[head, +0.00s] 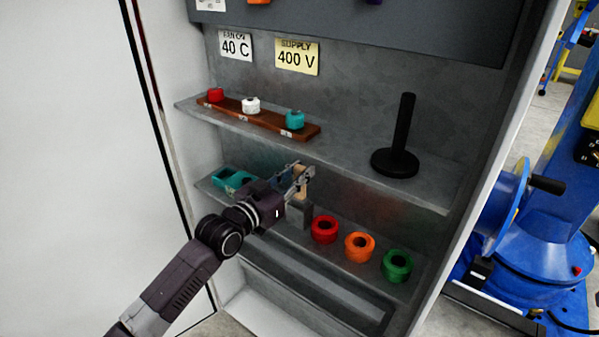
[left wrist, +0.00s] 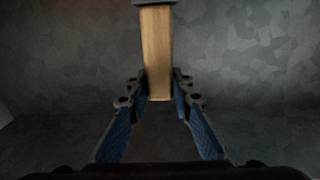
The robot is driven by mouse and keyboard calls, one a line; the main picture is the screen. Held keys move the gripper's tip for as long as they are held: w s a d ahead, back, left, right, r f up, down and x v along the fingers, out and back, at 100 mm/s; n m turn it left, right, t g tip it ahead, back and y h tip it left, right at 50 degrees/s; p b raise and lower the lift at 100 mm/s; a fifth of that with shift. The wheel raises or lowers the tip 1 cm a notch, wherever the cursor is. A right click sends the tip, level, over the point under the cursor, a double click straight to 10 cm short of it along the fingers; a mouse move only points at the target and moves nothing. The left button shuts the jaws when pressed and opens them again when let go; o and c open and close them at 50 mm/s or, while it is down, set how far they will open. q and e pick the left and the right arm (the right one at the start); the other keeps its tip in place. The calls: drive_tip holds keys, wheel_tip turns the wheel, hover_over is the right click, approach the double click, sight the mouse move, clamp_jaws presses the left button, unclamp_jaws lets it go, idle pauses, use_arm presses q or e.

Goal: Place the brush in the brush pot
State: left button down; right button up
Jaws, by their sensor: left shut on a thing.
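My left gripper (head: 304,176) is over the lower shelf, shut on a tan wooden piece that appears to be the brush (head: 299,188). In the left wrist view the brush (left wrist: 157,55) is a flat wooden block with a dark grey end at the top edge, between the blue-padded fingers (left wrist: 160,95). A small grey box (head: 293,214), perhaps the brush pot, is on the lower shelf just below the gripper, partly hidden by my arm. I cannot tell whether the brush touches it or is inside it.
Red (head: 324,229), orange (head: 359,247) and green (head: 397,265) rings lie to the right on the lower shelf (head: 250,214). A teal holder (head: 233,179) is left, behind my arm. The upper shelf holds a wooden rack (head: 262,118) and a black post (head: 402,135).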

use_arm(q)
drive_tip(key=shift+f, duration=0.15)
drive_tip(key=c, duration=1.7)
unclamp_jaws()
drive_tip(key=shift+s+a, duration=0.1)
